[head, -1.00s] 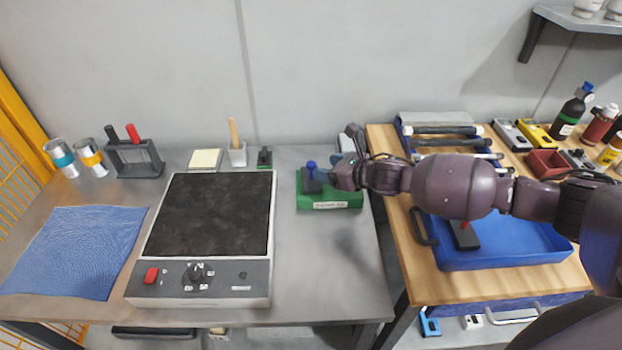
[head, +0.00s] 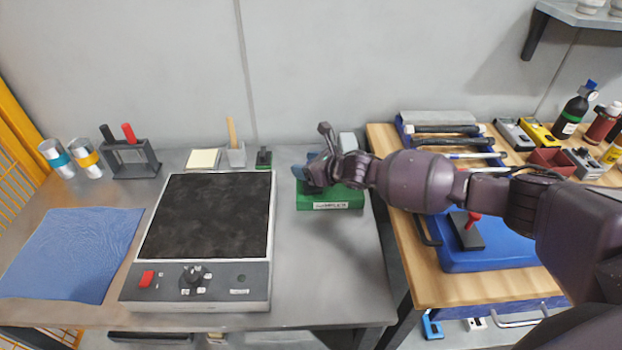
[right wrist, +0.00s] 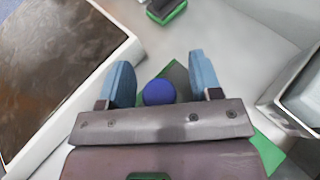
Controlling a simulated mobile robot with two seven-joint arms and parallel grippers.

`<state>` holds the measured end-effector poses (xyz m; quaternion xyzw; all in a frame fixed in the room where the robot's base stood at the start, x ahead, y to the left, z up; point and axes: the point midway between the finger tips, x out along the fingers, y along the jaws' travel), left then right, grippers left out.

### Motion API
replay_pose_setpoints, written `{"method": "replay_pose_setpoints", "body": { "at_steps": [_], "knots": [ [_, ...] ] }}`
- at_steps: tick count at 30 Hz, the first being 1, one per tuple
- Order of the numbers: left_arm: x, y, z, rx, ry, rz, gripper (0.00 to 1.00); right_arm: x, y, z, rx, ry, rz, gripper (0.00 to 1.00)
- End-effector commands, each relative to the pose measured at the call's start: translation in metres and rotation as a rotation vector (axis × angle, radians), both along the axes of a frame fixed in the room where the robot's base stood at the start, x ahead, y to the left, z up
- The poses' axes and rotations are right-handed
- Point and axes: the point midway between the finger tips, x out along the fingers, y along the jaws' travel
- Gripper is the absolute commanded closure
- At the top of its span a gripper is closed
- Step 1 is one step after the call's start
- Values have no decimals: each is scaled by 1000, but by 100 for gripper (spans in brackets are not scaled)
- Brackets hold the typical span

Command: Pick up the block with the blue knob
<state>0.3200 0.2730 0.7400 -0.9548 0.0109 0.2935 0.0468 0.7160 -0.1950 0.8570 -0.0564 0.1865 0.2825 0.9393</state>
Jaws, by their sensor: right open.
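The blue knob (right wrist: 159,92) shows between the two blue fingers of my right gripper (right wrist: 160,80) in the right wrist view. Part of its dark block (right wrist: 178,74) shows just beyond the knob. The block is on the green tray (head: 331,200) near the right edge of the grey table. In the head view my right gripper (head: 309,173) is over the tray and mostly hides the block and knob. The gripper is open, with a finger on either side of the knob and visible gaps. My left gripper is not in view.
A hotplate (head: 208,216) with a dark top stands left of the tray. A dark block with a red knob (head: 467,231) is in the blue tray (head: 505,258) on the wooden bench. A small green-and-black item (head: 264,157) stands behind. Bare table lies between hotplate and green tray.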

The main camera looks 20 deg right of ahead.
Motion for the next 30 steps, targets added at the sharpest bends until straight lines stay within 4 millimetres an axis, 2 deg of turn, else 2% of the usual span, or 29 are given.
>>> {"method": "replay_pose_setpoints", "body": {
  "at_steps": [1, 2, 12, 24, 30],
  "knots": [
    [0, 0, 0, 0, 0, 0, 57, 0, 0, 0, 0, 0, 0, 42],
    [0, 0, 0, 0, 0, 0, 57, 0, 0, 0, 0, 0, 0, 46],
    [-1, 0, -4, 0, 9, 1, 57, 0, 0, 0, 0, 0, 0, 98],
    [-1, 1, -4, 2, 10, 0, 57, 1, 0, 4, 1, -3, 0, 100],
    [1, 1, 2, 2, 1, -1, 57, 1, 0, 25, 1, -7, 2, 100]
  ]
}}
